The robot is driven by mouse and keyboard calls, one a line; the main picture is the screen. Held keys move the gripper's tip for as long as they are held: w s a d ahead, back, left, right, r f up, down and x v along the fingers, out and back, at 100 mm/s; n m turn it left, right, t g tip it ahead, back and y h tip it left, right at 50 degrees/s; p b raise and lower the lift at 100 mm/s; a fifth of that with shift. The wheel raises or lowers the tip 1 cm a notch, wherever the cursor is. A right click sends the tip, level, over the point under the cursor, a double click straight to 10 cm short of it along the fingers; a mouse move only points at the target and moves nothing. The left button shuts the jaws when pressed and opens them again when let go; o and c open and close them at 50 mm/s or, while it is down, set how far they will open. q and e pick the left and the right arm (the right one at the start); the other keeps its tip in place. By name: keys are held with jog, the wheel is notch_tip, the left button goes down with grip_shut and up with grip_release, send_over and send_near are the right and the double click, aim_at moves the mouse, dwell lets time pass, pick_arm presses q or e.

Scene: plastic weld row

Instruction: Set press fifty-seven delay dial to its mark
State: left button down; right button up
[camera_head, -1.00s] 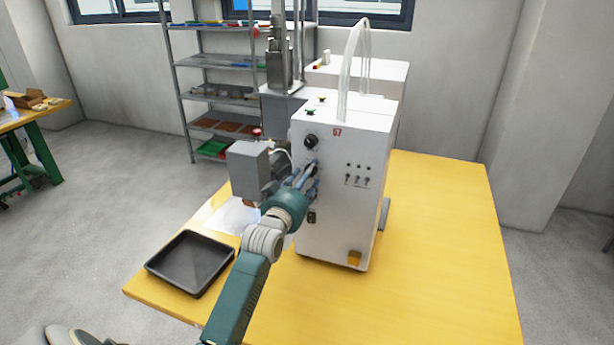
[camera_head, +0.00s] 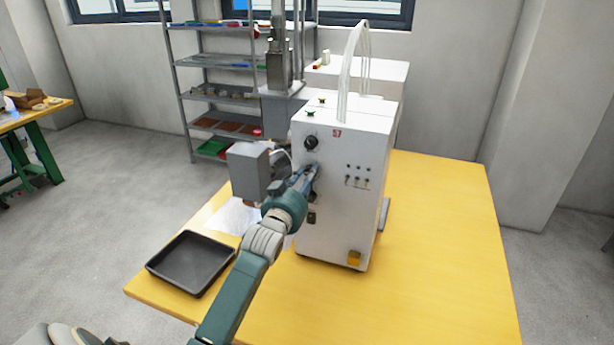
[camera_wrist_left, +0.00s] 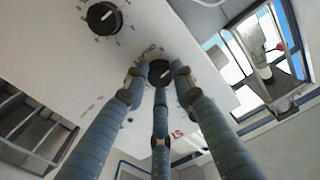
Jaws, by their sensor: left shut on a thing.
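Press fifty-seven (camera_head: 340,215) is a white cabinet on the yellow table with a red 57 label near its top. A black dial (camera_head: 311,142) shows high on its front face. My left gripper (camera_head: 314,172) is at the front face just below that dial. In the left wrist view, its three fingers close around a black knob (camera_wrist_left: 160,70), with the fingertips at its sides. That knob has a pale line on it, and marks lie around it. Another black dial (camera_wrist_left: 104,18) with a scale shows clear of the fingers. My right gripper is not in view.
A grey box-shaped unit (camera_head: 249,170) stands just left of my left gripper. A black tray (camera_head: 190,263) lies on the table (camera_head: 440,260) at the left. Small switches (camera_head: 357,181) sit right of the gripper. The table's right side is clear.

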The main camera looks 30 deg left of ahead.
pick_arm(q)
jog(key=m+p, duration=0.1)
jog(key=m, duration=1.1)
jog(key=shift+f, duration=0.15)
jog(key=shift+m, duration=0.3)
jog(key=c, duration=1.4)
grip_release()
jog(key=shift+a, duration=0.1)
jog(key=shift+c, duration=0.2)
jog(key=v, duration=1.2)
